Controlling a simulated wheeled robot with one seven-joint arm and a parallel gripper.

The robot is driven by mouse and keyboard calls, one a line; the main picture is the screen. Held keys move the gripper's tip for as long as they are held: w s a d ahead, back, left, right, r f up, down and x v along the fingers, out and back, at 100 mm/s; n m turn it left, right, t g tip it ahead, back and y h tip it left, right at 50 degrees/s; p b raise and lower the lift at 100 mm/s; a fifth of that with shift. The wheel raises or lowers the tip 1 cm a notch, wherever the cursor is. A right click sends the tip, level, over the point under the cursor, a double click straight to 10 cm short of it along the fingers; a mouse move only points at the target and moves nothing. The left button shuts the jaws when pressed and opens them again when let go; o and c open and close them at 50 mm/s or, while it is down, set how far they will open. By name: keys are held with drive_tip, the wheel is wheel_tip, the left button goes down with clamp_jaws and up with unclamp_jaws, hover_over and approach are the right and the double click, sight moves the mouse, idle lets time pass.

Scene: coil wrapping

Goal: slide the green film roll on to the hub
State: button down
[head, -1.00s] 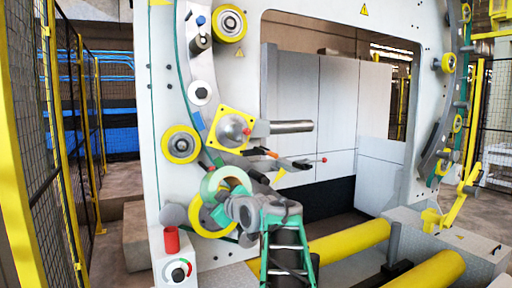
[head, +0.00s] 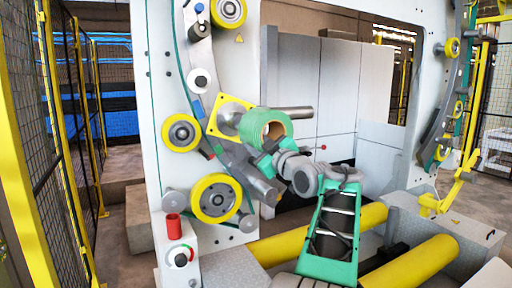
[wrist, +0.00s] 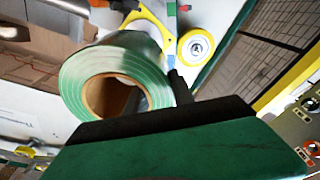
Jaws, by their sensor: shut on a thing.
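The green film roll (head: 262,122), with a brown core, is held up in front of the machine frame. Its open core shows in the head view, and its pale green end face (wrist: 75,83) in the wrist view. My gripper (head: 264,157) is shut on the roll's lower side. The hub is a grey bar (head: 298,113) on a yellow square plate (head: 219,106). In the head view the roll covers the bar's middle, and the bar's tip shows beyond it to the right. The roll appears in front of the bar, not around it; the depth gap is unclear.
A grey arm (head: 245,172) of the machine lies just below and left of the roll. Yellow rollers (head: 215,198) sit on the white frame. Long yellow cylinders (head: 415,268) lie low at the right. The frame's opening is clear right of the bar's tip.

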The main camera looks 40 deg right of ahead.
drive_tip(key=shift+f+n+b, duration=0.1)
drive_tip(key=shift+n+b, duration=0.2)
drive_tip(key=shift+b, duration=0.1)
drive_tip(key=p+x, duration=0.2)
drive_tip(key=x, duration=0.2)
drive_tip(key=shift+x, duration=0.75)
drive_tip(key=shift+w+d, duration=0.1)
drive_tip(key=shift+d, duration=0.05)
drive_tip(key=shift+b, duration=0.75)
idle(0.8)
drive_tip(key=f+p+x, duration=0.1)
drive_tip(key=p+x, duration=0.5)
drive_tip(key=x, duration=0.3)
drive_tip(key=shift+w+d+r, duration=0.15)
drive_tip(key=shift+w+d, duration=0.05)
drive_tip(key=shift+d, duration=0.15)
idle(3.5)
